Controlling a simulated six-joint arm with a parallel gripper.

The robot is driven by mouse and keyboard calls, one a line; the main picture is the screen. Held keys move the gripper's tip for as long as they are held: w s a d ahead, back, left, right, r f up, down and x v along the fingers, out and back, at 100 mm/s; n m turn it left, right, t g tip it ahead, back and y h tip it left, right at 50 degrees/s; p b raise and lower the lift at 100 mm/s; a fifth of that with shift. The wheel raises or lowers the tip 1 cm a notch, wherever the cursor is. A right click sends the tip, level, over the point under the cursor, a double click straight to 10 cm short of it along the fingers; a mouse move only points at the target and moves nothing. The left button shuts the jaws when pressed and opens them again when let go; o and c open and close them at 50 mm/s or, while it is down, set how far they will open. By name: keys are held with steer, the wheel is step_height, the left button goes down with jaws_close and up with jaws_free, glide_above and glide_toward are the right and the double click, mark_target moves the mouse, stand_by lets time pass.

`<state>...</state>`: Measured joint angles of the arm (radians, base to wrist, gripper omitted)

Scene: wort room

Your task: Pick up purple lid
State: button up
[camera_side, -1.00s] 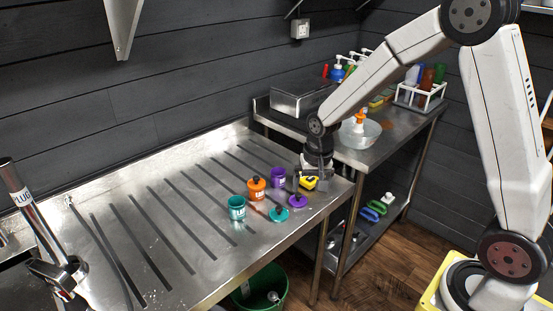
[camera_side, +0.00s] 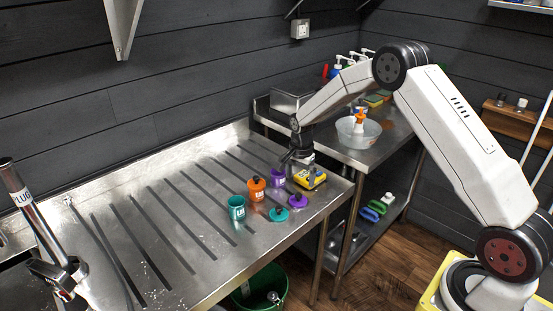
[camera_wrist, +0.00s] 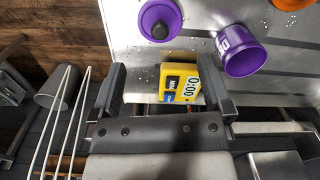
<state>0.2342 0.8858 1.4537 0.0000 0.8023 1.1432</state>
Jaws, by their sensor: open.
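The purple lid (camera_side: 299,201) lies flat near the front right corner of the steel drainboard, with a dark round knob on top. In the side view my gripper (camera_side: 292,160) is above the board, behind and left of the timer (camera_side: 310,177).
A purple jar (camera_side: 278,174) stands close to my gripper; it shows right of the lid in the wrist view (camera_wrist: 243,53). An orange jar (camera_side: 256,189), a teal jar (camera_side: 237,208) and a teal lid (camera_side: 279,214) are left of the purple lid. The board's left part is clear.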

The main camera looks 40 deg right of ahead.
mark_target(298, 194)
steer(key=shift+a+f, duration=0.1)
steer(key=shift+f, duration=3.7)
steer(key=shift+c, duration=0.2)
steer(key=c, duration=0.9)
steer(key=shift+r, duration=0.15)
steer(key=shift+r, duration=0.5)
step_height(298, 194, up, 2)
steer(key=s+a+r, duration=0.1)
steer(key=s+r, duration=0.2)
steer(key=s, duration=0.1)
steer(key=s+r, duration=0.3)
steer(key=s, duration=0.2)
steer(key=s+a+r, duration=0.1)
steer(key=s+r, duration=0.2)
steer(key=s, duration=0.2)
steer(key=shift+a+r, duration=0.35)
